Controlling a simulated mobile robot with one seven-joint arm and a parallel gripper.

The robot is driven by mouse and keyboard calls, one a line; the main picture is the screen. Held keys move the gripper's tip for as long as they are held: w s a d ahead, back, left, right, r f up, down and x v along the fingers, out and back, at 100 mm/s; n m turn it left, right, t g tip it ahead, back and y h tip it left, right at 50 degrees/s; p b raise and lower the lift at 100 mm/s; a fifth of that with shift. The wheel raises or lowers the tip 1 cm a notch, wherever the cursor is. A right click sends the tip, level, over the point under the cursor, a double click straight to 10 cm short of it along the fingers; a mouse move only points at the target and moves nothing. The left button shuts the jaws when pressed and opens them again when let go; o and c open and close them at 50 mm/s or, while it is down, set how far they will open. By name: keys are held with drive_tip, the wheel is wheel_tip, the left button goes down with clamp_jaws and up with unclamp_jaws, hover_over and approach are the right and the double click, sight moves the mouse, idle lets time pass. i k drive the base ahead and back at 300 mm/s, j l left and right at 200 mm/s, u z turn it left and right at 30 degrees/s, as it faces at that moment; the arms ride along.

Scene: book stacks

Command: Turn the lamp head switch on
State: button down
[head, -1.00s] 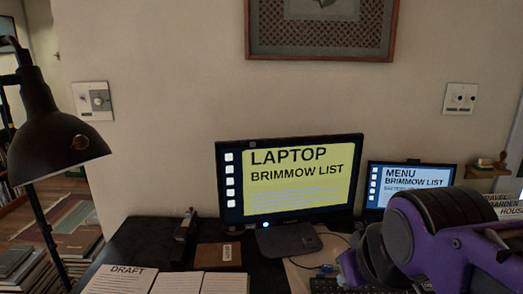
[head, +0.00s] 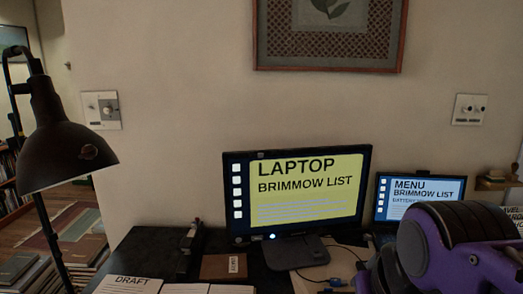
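A dark floor lamp stands at the left of the head view. Its lamp head (head: 62,150) is a black cone shade facing down, on a thin pole. My purple and black arm is at the lower right, far from the lamp. My gripper's fingertips are not in view.
A black desk (head: 150,250) holds a large monitor (head: 300,195), a smaller screen (head: 418,198), papers (head: 130,285) and a small brown box (head: 224,267). Wall plates (head: 101,110) and (head: 469,109) flank a framed picture (head: 328,62). Book piles stand on the floor at left.

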sight(20, 89)
drive_tip(key=u, duration=1.65)
drive_tip(key=i+j, duration=0.25)
drive_tip(key=j, duration=0.15)
drive_tip(key=i+j, duration=0.2)
drive_tip(key=j, duration=0.25)
drive_tip(key=i+j, duration=0.25)
drive_tip(key=j, duration=0.15)
drive_tip(key=i+j+u, duration=0.6)
drive_tip(key=k+j+z, duration=0.15)
drive_tip(key=k+l+z, duration=0.15)
drive_tip(key=l+z, duration=0.25)
drive_tip(key=j, duration=0.1)
